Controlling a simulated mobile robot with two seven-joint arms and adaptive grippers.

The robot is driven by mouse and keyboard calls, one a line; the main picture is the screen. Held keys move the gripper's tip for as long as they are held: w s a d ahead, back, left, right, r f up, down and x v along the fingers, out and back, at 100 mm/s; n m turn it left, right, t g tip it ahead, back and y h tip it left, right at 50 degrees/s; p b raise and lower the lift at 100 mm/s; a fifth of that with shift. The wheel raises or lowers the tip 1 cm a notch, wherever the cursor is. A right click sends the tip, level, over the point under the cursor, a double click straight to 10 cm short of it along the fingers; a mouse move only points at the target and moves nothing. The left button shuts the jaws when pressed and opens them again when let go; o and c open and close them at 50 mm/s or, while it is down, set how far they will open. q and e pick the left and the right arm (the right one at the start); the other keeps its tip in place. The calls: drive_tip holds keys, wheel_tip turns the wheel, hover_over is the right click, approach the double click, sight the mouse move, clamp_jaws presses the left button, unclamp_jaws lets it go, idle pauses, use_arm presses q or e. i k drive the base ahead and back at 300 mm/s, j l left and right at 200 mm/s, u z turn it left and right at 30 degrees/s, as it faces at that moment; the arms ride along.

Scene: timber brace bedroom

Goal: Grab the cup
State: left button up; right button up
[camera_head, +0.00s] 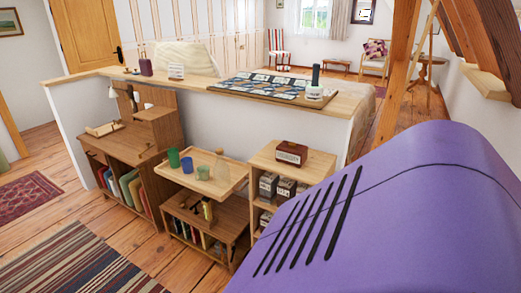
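Several small cups stand close together on the light wooden tray top (235,180) of a low shelf cart. One is a green cup (173,157), one is a blue cup (187,165), and a paler greenish cup (203,173) stands to their right. A pale, see-through item (220,163) is beside them, too small to make out. The picture does not tell which cup is meant. Neither of my grippers is in view.
A wooden desk (125,143) stands left of the cart; a wooden shelf (318,167) with boxes stands right. Behind runs a white half wall with a wooden ledge (195,87). A striped rug (75,262) lies at front left. My purple body part hides the lower right.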

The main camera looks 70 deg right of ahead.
sight(203, 171)
drive_tip(key=j+z, duration=0.15)
drive_tip(key=z, duration=1.55)
